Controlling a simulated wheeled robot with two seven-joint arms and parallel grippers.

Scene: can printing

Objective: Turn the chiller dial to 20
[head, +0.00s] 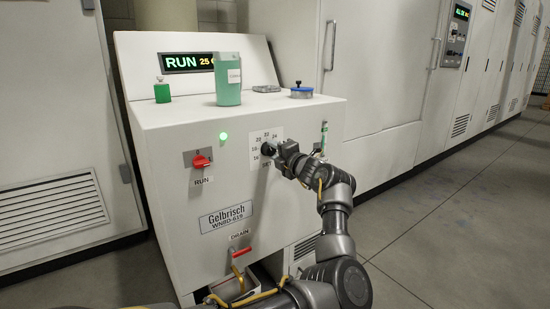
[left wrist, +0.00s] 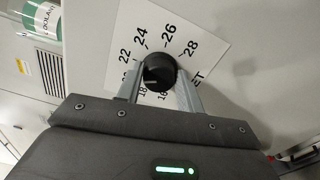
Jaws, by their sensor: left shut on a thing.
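The chiller dial is a black round knob (left wrist: 160,70) on a white scale plate (head: 265,137) on the chiller front. My left gripper (head: 272,151) is shut on the dial, with one finger on each side of it in the left wrist view (left wrist: 160,88). The scale numbers run around the knob, with 22, 24, 26 and 28 clear and the lower ones partly hidden by the fingers. A small pale mark on the knob faces the lower left, roughly toward the low numbers; its exact reading is unclear. The display (head: 188,62) shows RUN and 25. My right gripper is not in view.
A red RUN switch (head: 201,161), a lit green lamp (head: 223,136) and a red drain handle (head: 242,252) are on the chiller front. Open floor lies to the right.

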